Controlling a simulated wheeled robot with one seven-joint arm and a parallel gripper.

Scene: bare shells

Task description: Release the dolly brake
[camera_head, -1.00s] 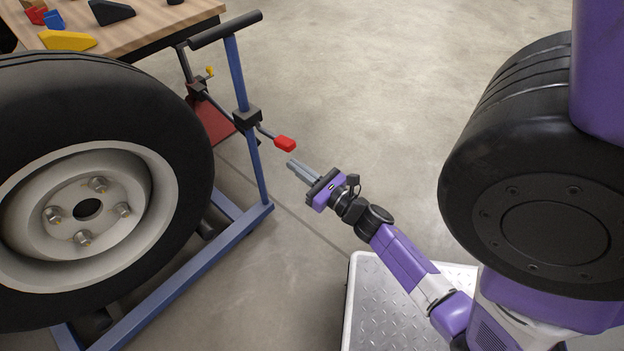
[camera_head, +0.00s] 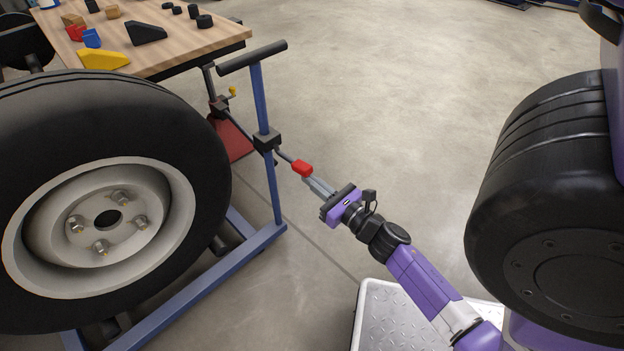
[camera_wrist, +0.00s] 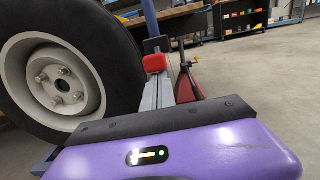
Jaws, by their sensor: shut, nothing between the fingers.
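The blue dolly frame (camera_head: 262,98) stands left of centre in the head view, with a large wheel (camera_head: 175,160) on it. A brake lever with a red tip (camera_head: 302,168) sticks out from a black block (camera_head: 267,141) on the dolly's post. My gripper (camera_head: 306,181) is shut and empty. Its fingertips are right at the red tip, on its near side; I cannot tell whether they touch. In the wrist view the red tip (camera_wrist: 155,63) shows just beyond the fingers (camera_wrist: 158,92), and the wheel (camera_wrist: 62,70) is at left.
A wooden bench (camera_head: 175,45) with blocks stands behind the dolly. A red stand (camera_head: 232,138) is behind the post. Another dark wheel (camera_head: 550,220) is at right. A tread-plate platform (camera_head: 395,320) lies below my arm.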

